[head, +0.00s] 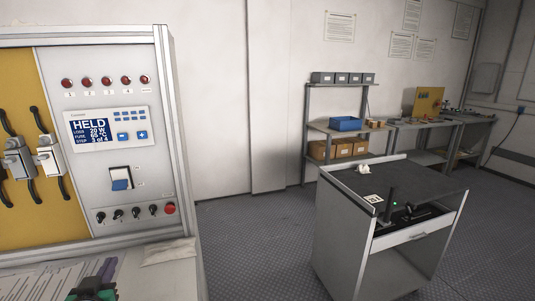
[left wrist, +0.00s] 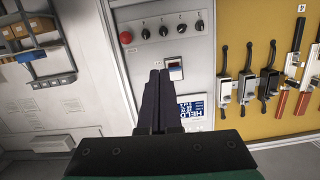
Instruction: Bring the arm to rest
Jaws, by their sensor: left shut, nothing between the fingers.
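My left gripper (head: 95,288) shows at the bottom left of the head view, green and black, cut off by the lower edge. In the left wrist view its two dark fingers (left wrist: 158,78) are together with nothing between them. They point towards the test panel (left wrist: 200,75), which appears upside down there, and overlap the area near the blue-and-white rocker switch (left wrist: 175,69). I cannot tell the distance from fingertips to panel. The panel's display (head: 90,130) reads HELD, with step 3 of 4. My right gripper is not in view.
A worktop with paper (head: 40,282) lies below the panel. A grey cart (head: 340,232) stands at right. Shelves (head: 333,128) and a bench (head: 430,124) stand behind. Open floor (head: 255,240) lies between panel and cart.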

